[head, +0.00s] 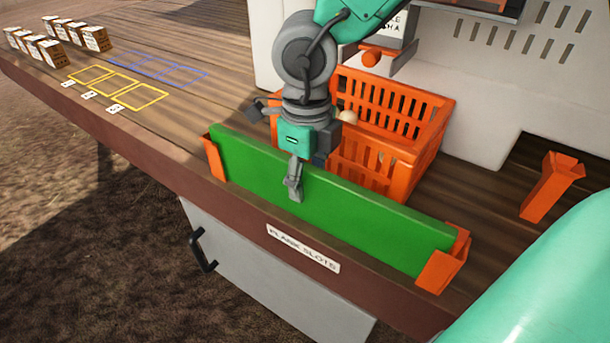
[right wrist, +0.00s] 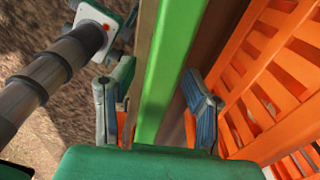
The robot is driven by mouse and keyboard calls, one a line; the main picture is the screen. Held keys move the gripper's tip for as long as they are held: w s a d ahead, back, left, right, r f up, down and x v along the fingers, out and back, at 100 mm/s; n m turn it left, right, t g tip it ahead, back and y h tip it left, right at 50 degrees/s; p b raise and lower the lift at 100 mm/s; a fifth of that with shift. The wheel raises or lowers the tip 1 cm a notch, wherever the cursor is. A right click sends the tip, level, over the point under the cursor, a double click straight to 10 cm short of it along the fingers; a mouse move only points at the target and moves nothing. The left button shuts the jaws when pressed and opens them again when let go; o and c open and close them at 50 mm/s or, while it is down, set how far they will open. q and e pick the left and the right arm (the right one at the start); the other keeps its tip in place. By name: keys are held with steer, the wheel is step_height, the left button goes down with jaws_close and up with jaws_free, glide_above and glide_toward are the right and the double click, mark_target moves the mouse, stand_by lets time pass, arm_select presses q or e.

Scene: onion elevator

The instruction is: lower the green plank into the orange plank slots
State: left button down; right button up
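The long green plank (head: 340,200) stands on edge along the front of the table, above the "PLANK SLOTS" label (head: 303,248). Its left end is in the left orange plank slot (head: 215,160) and its right end is in the right orange plank slot (head: 442,266). My right gripper (head: 300,170) is over the middle of the plank, with one finger in front of it. In the right wrist view the plank (right wrist: 172,70) runs between the two spread fingers (right wrist: 155,112), with visible gaps beside it. My left gripper is not identifiable in these views.
An orange crate (head: 385,172) stands close behind the plank and the right gripper. Another orange bracket (head: 549,187) stands at the right. Yellow and blue outlines (head: 140,97) and several small boxes (head: 95,38) are at the left. The table's front edge runs just before the plank.

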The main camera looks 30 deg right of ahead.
step_height(320, 180, up, 12)
steer(key=shift+w+f, duration=0.1)
steer(key=shift+w, duration=0.05)
stand_by(0.4)
